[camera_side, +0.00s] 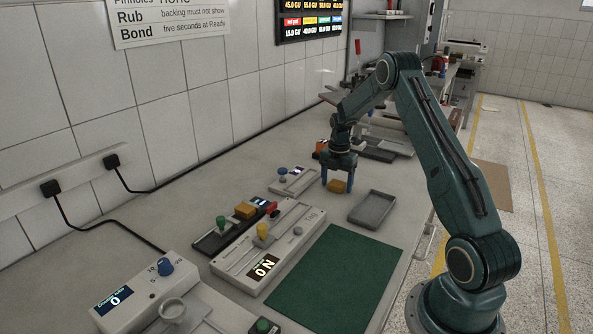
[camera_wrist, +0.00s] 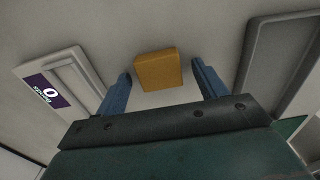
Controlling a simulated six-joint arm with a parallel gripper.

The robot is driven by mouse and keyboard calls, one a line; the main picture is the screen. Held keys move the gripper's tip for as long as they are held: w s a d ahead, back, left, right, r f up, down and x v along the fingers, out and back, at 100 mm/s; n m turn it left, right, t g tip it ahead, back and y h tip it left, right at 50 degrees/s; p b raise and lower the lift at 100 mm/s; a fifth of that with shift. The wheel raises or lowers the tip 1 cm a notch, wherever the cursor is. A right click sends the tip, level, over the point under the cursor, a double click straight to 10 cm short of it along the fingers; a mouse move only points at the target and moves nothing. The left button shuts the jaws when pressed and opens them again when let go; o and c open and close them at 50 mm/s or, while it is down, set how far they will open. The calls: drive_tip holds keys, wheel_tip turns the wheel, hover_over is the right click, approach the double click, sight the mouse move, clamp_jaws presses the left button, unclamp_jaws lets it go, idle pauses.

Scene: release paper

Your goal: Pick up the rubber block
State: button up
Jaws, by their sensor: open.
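An orange-yellow block (camera_side: 337,186), which looks like the rubber block, lies on the bench under my gripper (camera_side: 338,180). The block (camera_wrist: 158,70) also shows in the wrist view, between the tips of my two blue fingers (camera_wrist: 161,76). My gripper is open, points down and holds nothing. The block's height relative to the fingertips is hard to tell.
Another orange block (camera_side: 245,211) rests on a black holder. A green mat (camera_side: 335,280) lies in front.

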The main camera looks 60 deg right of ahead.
sight(337, 183)
idle(0.3)
drive_tip(key=c, duration=1.1)
wheel_tip(337, 183, up, 20)
drive_tip(key=shift+r, duration=0.1)
idle(0.6)
